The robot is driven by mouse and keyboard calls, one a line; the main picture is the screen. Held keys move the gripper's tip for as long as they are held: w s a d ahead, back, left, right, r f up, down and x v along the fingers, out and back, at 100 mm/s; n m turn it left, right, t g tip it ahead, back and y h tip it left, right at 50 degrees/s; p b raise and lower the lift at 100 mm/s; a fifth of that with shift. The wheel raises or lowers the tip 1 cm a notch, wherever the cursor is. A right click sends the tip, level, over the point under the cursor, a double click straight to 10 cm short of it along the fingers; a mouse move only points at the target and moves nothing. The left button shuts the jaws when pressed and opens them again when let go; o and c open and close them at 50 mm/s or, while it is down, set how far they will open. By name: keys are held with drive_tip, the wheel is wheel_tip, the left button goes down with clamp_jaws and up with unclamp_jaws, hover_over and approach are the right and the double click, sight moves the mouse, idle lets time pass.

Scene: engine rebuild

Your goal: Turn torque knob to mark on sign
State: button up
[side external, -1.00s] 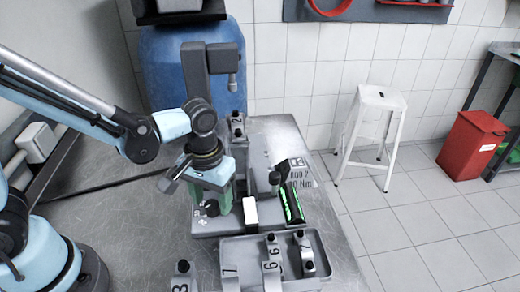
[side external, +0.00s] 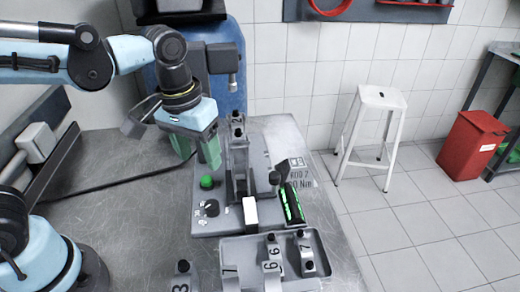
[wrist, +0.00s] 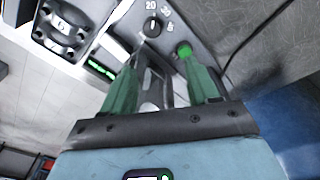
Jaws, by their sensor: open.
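The torque knob (side external: 211,208) is a small black dial on the grey station panel, just in front of a round green button (side external: 206,182). In the wrist view the knob (wrist: 152,27) shows a white pointer line, with the numbers 20 and 30 beside it. The sign (side external: 301,178) is a light plate on the table to the right, with text ending in "Nm"; its first characters are partly hidden. My gripper (side external: 203,160) has green fingers. It is open and empty, up and behind the knob and apart from it. The fingers (wrist: 160,78) also show in the wrist view.
A grey upright fixture (side external: 238,150) stands right of the knob. A black handle (side external: 279,172) and a green-lit display (side external: 291,203) are further right. A grey tray (side external: 318,242) with numbered caps lies in front. The table's left side is mostly clear.

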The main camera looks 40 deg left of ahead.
drive_tip(key=shift+a+f+m+t, duration=0.5)
drive_tip(key=shift+a+m+t, duration=0.7)
drive_tip(key=shift+a+t, duration=2.25)
drive_tip(key=w+d+r+m+g, duration=0.3)
drive_tip(key=r+m, duration=0.1)
drive_tip(key=m, duration=0.5)
drive_tip(key=w+d+r+m+g, duration=0.3)
drive_tip(key=r+m, duration=0.1)
drive_tip(key=m, duration=0.5)
drive_tip(key=w+d+r+m+g+h, duration=0.1)
drive_tip(key=w+d+r+m+g, duration=0.2)
drive_tip(key=m, duration=0.5)
drive_tip(key=shift+r+m, duration=0.4)
drive_tip(key=shift+r, duration=0.1)
drive_tip(key=shift+a+r, duration=0.1)
